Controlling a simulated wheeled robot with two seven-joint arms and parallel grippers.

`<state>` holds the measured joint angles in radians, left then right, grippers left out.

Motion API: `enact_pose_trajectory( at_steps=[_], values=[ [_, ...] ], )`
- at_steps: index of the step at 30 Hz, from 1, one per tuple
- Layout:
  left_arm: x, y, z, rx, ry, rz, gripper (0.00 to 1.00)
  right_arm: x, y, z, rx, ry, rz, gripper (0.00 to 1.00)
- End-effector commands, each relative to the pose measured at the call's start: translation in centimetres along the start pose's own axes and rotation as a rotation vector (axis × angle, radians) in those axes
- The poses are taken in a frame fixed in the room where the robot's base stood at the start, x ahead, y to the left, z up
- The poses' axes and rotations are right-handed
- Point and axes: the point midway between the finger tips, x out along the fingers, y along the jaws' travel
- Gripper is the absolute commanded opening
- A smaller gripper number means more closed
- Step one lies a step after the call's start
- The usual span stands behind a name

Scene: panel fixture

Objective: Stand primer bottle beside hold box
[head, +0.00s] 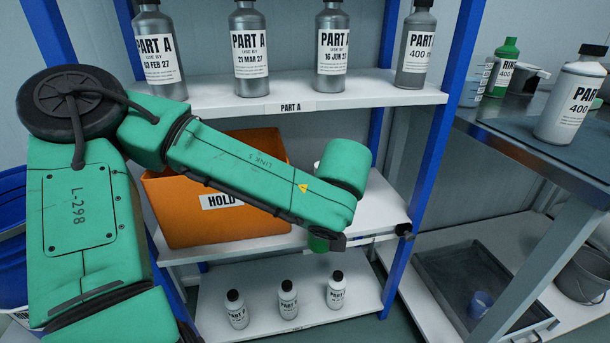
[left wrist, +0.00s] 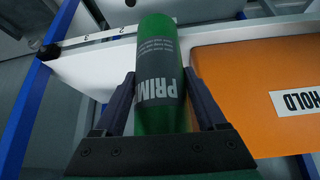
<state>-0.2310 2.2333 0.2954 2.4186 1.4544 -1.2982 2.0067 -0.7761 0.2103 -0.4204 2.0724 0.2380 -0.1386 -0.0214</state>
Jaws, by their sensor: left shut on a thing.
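The primer bottle (left wrist: 158,75) is green with a dark label reading "PRIM". My left gripper (left wrist: 163,100) is shut around it, a finger on each side. In the head view my forearm hides most of it, and a dark green bit (head: 318,243) shows below the arm near the middle shelf's front edge. The orange hold box (head: 185,215) stands on that shelf, left of the bottle and partly behind my arm. In the left wrist view the hold box (left wrist: 255,75) is just right of the bottle. I cannot tell whether the bottle touches the shelf. My right gripper is not in view.
The middle shelf (head: 385,208) has bare room right of the box, bounded by a blue post (head: 432,165). Several grey Part A bottles (head: 250,50) stand on the shelf above. Three small Part A bottles (head: 288,300) stand below. A bench (head: 500,130) with bottles is at right.

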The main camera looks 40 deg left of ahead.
Motion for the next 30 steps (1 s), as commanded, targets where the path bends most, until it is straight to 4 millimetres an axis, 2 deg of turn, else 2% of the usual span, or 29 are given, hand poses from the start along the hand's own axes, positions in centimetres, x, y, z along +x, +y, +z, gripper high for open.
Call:
enact_pose_trajectory(
  at_steps=[1,6,21,24,30],
  values=[
    [1.2,-0.1,-0.7,-0.006,0.001,0.0,0.0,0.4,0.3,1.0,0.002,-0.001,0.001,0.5],
    [3.4,-0.1,-3.9,-0.004,0.001,-0.001,0.0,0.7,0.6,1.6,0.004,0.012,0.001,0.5],
    [8.0,-0.1,-11.1,0.001,0.002,-0.001,0.0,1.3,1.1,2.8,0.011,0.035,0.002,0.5],
    [8.3,-0.1,-10.6,0.003,0.001,0.001,0.0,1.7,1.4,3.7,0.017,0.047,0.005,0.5],
    [8.2,-0.1,-10.6,0.002,0.0,0.0,0.0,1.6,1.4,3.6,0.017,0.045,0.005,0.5]
  ],
)
